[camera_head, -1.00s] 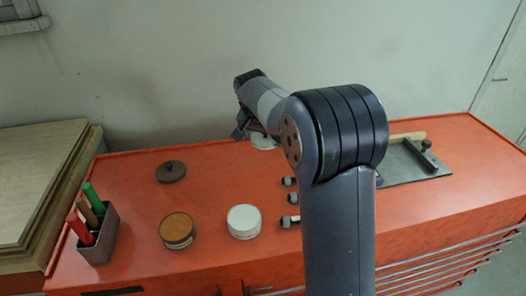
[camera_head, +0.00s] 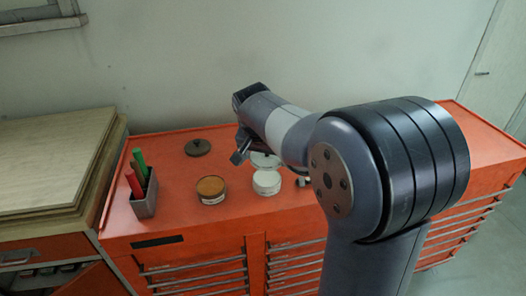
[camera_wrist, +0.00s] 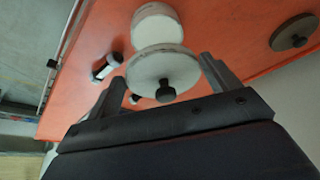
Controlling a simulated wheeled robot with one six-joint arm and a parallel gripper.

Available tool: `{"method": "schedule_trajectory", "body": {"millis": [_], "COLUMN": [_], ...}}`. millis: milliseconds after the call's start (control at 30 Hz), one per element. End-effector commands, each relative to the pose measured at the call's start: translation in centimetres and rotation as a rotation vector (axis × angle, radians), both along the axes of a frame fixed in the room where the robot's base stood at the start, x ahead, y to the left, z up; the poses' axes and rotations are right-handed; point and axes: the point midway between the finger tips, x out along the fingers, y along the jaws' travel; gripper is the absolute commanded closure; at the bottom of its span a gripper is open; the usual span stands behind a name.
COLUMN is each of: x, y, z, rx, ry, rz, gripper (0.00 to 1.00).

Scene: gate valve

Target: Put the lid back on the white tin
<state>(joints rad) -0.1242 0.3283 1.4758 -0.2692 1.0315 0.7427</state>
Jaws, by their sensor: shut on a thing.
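The white tin (camera_head: 267,183) stands on the red bench top, and its pale round top shows. A pale grey lid (camera_head: 263,160) with a dark knob is just behind it in the head view, partly hidden by my arm. In the wrist view the lid (camera_wrist: 163,68) sits between the two fingers of my gripper (camera_wrist: 162,72), knob towards the camera. My gripper is shut on the lid. The lid overlaps the near edge of the white tin (camera_wrist: 157,24) in that view; I cannot tell whether they touch.
A tin with brown contents (camera_head: 211,190) stands left of the white tin. A dark knobbed lid (camera_head: 198,147) lies behind it. A grey holder (camera_head: 146,198) with red and green sticks stands at the left. Bolts (camera_wrist: 106,66) lie near the white tin. Boards (camera_head: 50,165) are stacked beyond the left end.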

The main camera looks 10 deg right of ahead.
Motion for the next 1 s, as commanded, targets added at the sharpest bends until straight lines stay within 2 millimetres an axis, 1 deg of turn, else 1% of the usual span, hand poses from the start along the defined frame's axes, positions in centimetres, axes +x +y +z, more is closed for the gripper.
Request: {"method": "schedule_trajectory", "body": {"millis": [267,600,700,833,1000], "x": [0.0,0.0,0.0,0.0,0.0], "y": [0.0,0.0,0.0,0.0,0.0], "z": [-1.9,-5.3,-5.9,-6.3,-6.3], "rx": [0.000,0.000,0.000,0.000,-0.001], "ry": [0.001,0.001,0.001,0.001,0.000], "rz": [0.000,0.000,0.000,0.000,0.000], "gripper": [0.39,0.39,0.39,0.39,0.39]}}
